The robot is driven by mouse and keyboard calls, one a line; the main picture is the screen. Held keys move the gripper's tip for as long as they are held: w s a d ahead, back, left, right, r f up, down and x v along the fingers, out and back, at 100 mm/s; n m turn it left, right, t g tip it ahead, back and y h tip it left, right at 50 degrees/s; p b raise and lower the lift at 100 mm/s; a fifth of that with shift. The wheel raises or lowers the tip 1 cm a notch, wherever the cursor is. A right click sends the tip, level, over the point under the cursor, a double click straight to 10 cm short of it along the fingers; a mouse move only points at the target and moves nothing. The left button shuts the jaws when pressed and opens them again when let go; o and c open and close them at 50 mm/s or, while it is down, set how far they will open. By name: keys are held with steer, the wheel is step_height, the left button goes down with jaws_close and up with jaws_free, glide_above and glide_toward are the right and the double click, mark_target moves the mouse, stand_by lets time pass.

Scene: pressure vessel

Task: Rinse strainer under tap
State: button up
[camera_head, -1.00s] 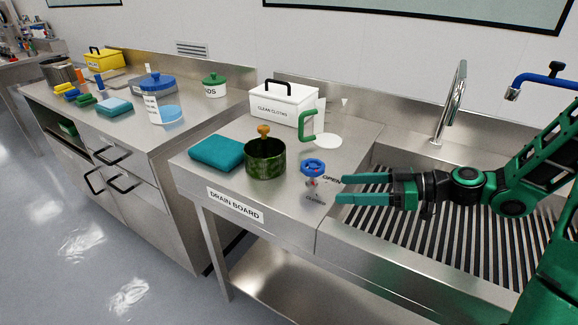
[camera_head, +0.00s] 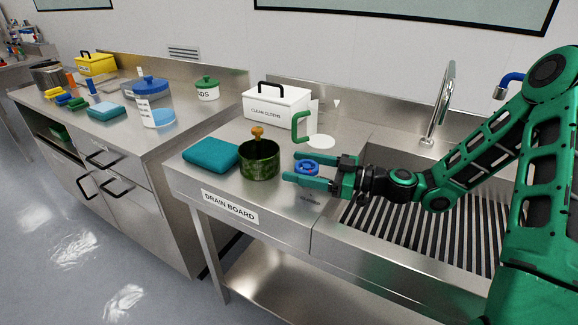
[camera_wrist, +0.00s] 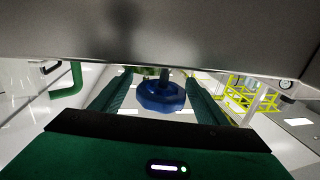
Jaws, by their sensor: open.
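The blue handwheel (camera_head: 307,168) of the tap valve stands at the right end of the drain board. My gripper (camera_head: 292,168) is open, with one finger on each side of the handwheel. In the wrist view the handwheel (camera_wrist: 160,96) lies between the two fingers, with a gap on both sides. The chrome tap (camera_head: 439,105) arches over the sink (camera_head: 400,150). A dark green mottled round vessel (camera_head: 259,165) with an orange knob stands left of the handwheel; I cannot tell whether it is the strainer. My fingers and wrist partly hide the OPEN and CLOSE lettering.
A folded teal cloth (camera_head: 210,154) lies left of the vessel. A white CLEAN CLOTHS box (camera_head: 275,105), a green handle (camera_head: 299,127) and a white disc (camera_head: 320,141) are behind. A blue spout (camera_head: 508,83) is right of the tap. The slatted sink bottom (camera_head: 455,235) shows no objects.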

steer(key=shift+x, duration=1.4)
steer(key=c, duration=1)
steer(key=shift+c, duration=0.2)
steer(key=shift+s+n+g+y, duration=0.15)
steer(key=shift+n+g+y, duration=0.1)
steer(key=shift+n+g, duration=0.45)
steer(key=shift+s+n+g+y, duration=0.2)
steer(key=shift+n+g, duration=0.15)
steer(key=shift+g, duration=0.6)
steer(key=shift+s+n+g+y, duration=0.15)
steer(key=shift+n+g+y, duration=0.1)
steer(key=shift+n+g, duration=0.45)
steer(key=o, duration=1)
steer(key=shift+w, duration=0.1)
steer(key=shift+o, duration=0.2)
steer(key=shift+a, duration=0.1)
